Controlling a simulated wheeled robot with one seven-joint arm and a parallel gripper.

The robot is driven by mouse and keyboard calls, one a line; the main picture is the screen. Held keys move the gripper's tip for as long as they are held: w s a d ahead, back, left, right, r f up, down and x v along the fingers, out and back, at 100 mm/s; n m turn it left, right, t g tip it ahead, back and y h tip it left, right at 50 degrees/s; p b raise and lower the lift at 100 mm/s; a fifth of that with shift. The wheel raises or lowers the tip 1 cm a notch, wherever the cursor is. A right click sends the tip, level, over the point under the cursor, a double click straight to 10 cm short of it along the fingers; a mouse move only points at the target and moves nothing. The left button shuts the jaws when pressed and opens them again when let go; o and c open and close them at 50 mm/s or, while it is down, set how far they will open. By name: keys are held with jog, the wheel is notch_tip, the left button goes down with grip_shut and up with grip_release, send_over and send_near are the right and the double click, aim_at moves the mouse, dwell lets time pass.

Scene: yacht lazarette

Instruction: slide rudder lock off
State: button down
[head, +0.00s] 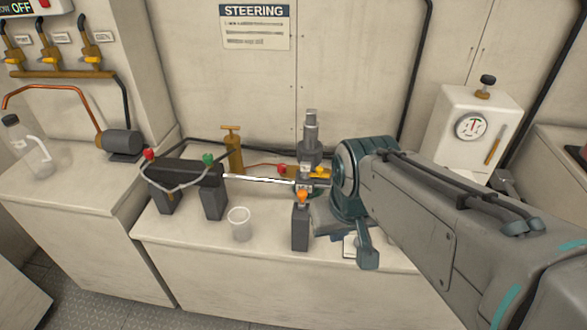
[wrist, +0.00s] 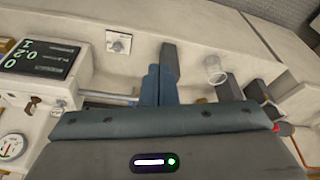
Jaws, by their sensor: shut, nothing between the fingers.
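The steering ram (head: 185,172) is a dark cylinder on two dark blocks, with a red and a green knob. Its pale rod (head: 258,179) runs right to a small fitting with an orange knob (head: 302,197), above a dark grey post (head: 300,228). I cannot tell which part is the rudder lock. My gripper (wrist: 159,78) shows in the wrist view with its teal fingers together and empty, beside a dark grey block (wrist: 170,58). In the head view my arm covers the right of the rod's end and the fingertips are not clear.
A clear cup (head: 239,224) stands on the bench front (head: 220,255), left of the post. A brass pump (head: 232,150) stands behind the ram. A gauge box (head: 472,127) is on the right. The bench front between cup and left edge is clear.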

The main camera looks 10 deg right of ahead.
jog(key=w+b, duration=0.1)
jog(key=w, duration=1.3)
jog(key=n+b, duration=0.2)
send_over(303, 195)
jog(key=w, duration=0.4)
jog(key=shift+s+a+f+t+y, duration=0.1)
jog(key=shift+s+f+t+y, duration=0.1)
jog(key=shift+f, duration=0.4)
jog(key=shift+s+f+t+y, duration=0.1)
jog(key=shift+f+t, duration=0.1)
jog(key=shift+f, duration=0.35)
jog(key=shift+w+f, duration=0.1)
jog(key=p+x, duration=0.1)
jog(key=x, duration=0.8)
jog(key=shift+f+p, duration=0.35)
jog(key=shift+f, duration=0.05)
jog(key=shift+s+d+f+p, duration=0.15)
jog(key=shift+s+p, duration=0.1)
jog(key=shift+s, duration=0.7)
jog(key=shift+s+d+f+p, duration=0.15)
jog(key=shift+s+p, duration=0.05)
jog(key=shift+s, duration=0.75)
